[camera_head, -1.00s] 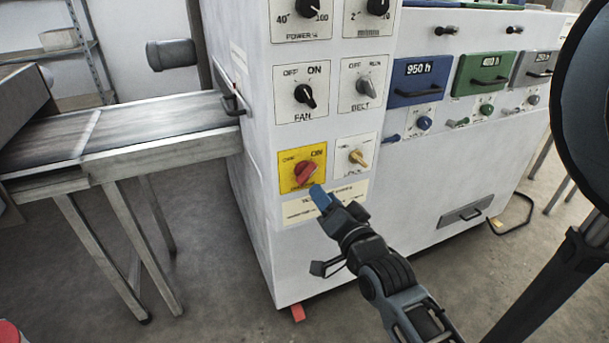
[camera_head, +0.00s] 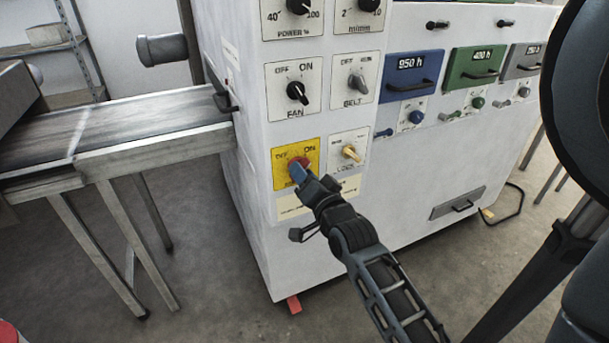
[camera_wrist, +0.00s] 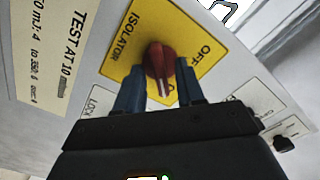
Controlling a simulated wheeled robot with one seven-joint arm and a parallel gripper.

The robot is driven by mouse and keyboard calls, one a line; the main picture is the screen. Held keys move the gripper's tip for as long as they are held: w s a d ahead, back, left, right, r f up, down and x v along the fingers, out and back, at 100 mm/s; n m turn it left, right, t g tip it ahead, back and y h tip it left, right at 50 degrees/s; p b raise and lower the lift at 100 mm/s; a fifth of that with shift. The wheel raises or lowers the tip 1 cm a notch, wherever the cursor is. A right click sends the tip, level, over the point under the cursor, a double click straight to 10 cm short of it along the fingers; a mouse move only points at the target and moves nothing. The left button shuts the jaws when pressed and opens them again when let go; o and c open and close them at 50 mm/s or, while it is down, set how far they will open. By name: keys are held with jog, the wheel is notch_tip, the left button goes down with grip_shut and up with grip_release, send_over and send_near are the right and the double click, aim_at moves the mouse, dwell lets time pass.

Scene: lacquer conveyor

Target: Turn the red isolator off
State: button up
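The red isolator knob (camera_head: 299,162) is on a yellow plate (camera_head: 282,179) low on the front of the white machine. It is partly hidden by my gripper in the head view. In the wrist view the knob (camera_wrist: 160,62) shows on the yellow plate (camera_wrist: 122,58), which reads ISOLATOR and OFF. Its white pointer mark faces away from OFF, toward the hidden ON side. My gripper (camera_head: 299,174) is at the knob. In the wrist view its blue fingers (camera_wrist: 158,80) are open, one on each side of the knob. Contact is not clear.
The LOCK knob (camera_head: 351,153) is just right of the isolator, with the FAN knob (camera_head: 297,92) and BELT knob (camera_head: 358,84) above. A conveyor (camera_head: 160,118) runs into the machine's left side. Coloured drawers (camera_head: 412,75) are to the right.

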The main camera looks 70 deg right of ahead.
grip_shut()
jog(key=shift+n, duration=0.4)
jog(key=n, duration=1.9)
dwell(1.5)
jog(key=shift+o, duration=0.3)
grip_release()
jog(key=shift+s+a, duration=0.1)
jog(key=shift+s, duration=0.05)
